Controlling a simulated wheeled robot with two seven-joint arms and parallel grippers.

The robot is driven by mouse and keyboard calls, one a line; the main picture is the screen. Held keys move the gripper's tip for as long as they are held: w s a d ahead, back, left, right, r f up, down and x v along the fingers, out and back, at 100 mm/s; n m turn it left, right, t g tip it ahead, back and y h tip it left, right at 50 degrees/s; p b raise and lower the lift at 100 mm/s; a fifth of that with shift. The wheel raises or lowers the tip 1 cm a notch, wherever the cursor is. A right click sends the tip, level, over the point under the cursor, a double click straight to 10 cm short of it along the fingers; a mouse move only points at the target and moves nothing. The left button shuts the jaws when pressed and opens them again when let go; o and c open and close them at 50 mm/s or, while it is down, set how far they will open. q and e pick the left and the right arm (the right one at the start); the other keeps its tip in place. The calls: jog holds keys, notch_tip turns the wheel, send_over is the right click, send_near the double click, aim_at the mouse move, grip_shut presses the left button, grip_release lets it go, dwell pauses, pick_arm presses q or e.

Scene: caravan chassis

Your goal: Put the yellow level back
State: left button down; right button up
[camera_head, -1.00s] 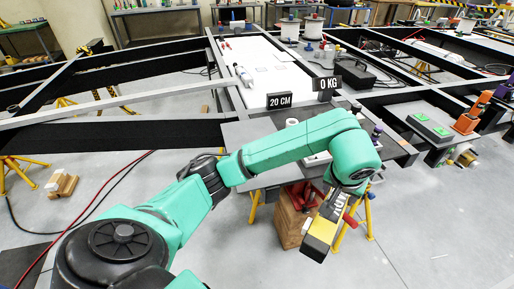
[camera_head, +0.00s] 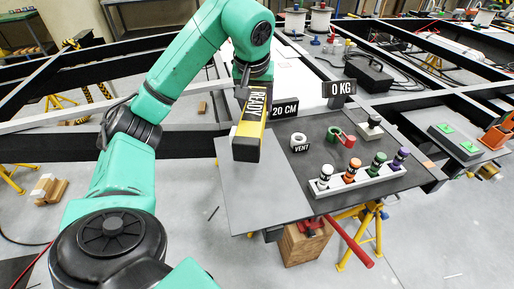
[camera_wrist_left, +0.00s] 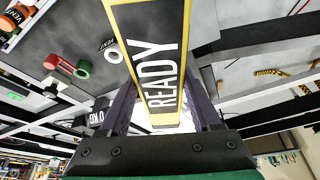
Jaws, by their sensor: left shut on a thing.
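The yellow level (camera_head: 246,142), with a black face marked READY, hangs from my left gripper (camera_head: 246,88), which is shut on its upper end. The level is over the left part of the grey work plate (camera_head: 250,198); whether its lower end touches the plate I cannot tell. In the left wrist view the level (camera_wrist_left: 155,50) stands between the two fingers of my left gripper (camera_wrist_left: 162,112), its READY face towards the camera. My right gripper is not in view.
Signs read 20 CM (camera_head: 286,108) and 0 KG (camera_head: 340,88). The plate's left front is bare.

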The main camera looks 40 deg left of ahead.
pick_arm(q)
jog(key=f, duration=0.1)
jog(key=s+d+f+b, duration=0.1)
jog(key=f, duration=0.1)
jog(key=s+f, duration=0.1)
jog(key=f, duration=0.1)
jog(key=shift+d+f+b, duration=0.2)
jog(key=shift+b, duration=0.15)
jog(key=f, duration=0.2)
jog(key=f+b, duration=0.1)
jog(key=f, duration=0.5)
jog(key=shift+w+a, duration=0.3)
jog(key=shift+w, duration=0.1)
notch_tip(320, 180, down, 4)
jog(key=shift+s+d+f+b, duration=0.1)
jog(key=shift+d+f+b, duration=0.1)
jog(key=shift+b, duration=0.25)
jog(key=shift+a, duration=0.1)
jog(key=shift+c, duration=0.4)
grip_release()
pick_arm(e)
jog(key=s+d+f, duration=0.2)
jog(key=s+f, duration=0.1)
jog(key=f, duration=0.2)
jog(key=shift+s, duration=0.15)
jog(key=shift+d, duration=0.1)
